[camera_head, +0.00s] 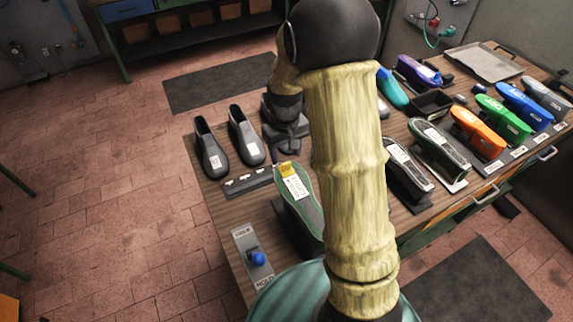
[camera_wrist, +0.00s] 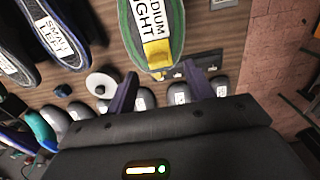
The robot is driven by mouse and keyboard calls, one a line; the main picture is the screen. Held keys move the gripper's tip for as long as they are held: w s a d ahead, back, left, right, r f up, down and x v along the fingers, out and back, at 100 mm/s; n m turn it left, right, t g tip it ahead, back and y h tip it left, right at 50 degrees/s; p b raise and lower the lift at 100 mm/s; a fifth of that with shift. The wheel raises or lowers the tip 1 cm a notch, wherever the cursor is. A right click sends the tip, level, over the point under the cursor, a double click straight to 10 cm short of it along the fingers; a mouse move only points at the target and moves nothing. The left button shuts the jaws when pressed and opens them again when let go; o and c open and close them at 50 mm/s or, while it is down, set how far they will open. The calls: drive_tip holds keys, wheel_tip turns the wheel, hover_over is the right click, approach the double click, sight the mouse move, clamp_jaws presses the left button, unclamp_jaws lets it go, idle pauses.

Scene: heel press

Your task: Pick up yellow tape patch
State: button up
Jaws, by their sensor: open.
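The yellow tape patch (camera_head: 287,170) lies on the near-gripper end of a green-rimmed grey sole (camera_head: 304,205) with a white label. In the wrist view the patch (camera_wrist: 156,51) shows at the end of that sole, below the label reading "MEDIUM RIGHT". My gripper (camera_wrist: 160,73) is open, with its two dark fingers apart and nothing between them. The patch appears just beyond the fingertips, roughly centred between them. In the head view my gripper (camera_head: 288,140) is beyond the patch end of the sole, partly hidden by my arm.
Two dark shoe forms (camera_head: 246,137) stand at the table's left. A blue-knobbed lever plate (camera_head: 253,256) is at the near left edge. Other labelled soles (camera_head: 440,150) and coloured forms (camera_head: 478,133) stand right of my arm. A grey tray (camera_head: 484,63) lies at the far right.

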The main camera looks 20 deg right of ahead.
sight(286, 163)
drive_tip(key=shift+s, duration=0.15)
drive_tip(key=shift+f, duration=0.2)
drive_tip(key=shift+w+d+f+p, duration=0.1)
drive_tip(key=shift+f+p, duration=0.6)
drive_tip(key=shift+f, duration=0.5)
drive_tip(key=shift+w+f+p, duration=0.1)
drive_tip(key=shift+f+p, duration=0.55)
drive_tip(key=shift+f, duration=0.55)
clamp_jaws()
